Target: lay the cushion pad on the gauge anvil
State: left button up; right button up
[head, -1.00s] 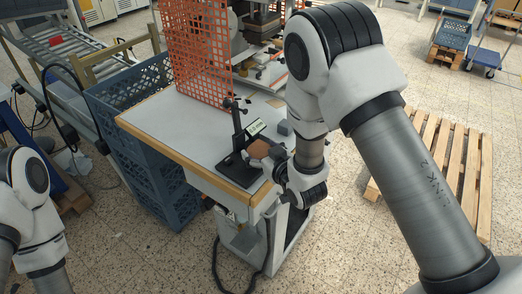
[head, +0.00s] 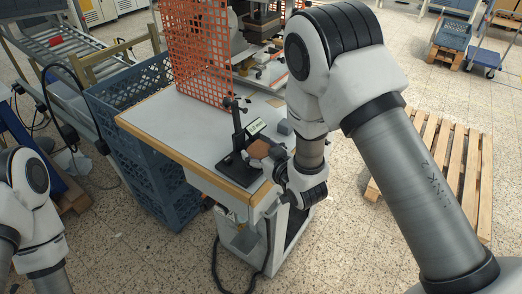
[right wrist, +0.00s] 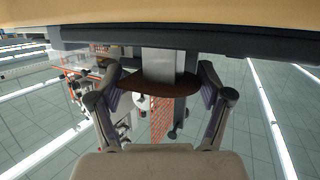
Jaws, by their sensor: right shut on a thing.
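The cushion pad (head: 258,149) is a flat reddish-brown piece, seen at the front corner of the table beside the black gauge stand (head: 238,141). In the right wrist view the pad (right wrist: 160,84) spans the two fingers. My right gripper (head: 272,160) is shut on it, with its fingertips partly hidden by the wrist in the head view. The gauge has a dark base, an upright post and a small display (head: 256,127). I cannot make out the anvil's face or whether the pad touches it. My left gripper is out of view.
The grey table (head: 185,115) has a wooden edge and is clear left of the gauge. A small grey block (head: 285,128) stands behind the gauge. An orange mesh guard (head: 199,50) rises at the back, and blue crates (head: 140,105) stand left of the table.

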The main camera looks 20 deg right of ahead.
jog(key=o, duration=0.7)
jog(key=shift+s, duration=0.1)
jog(key=v, duration=0.7)
jog(key=shift+s, duration=0.2)
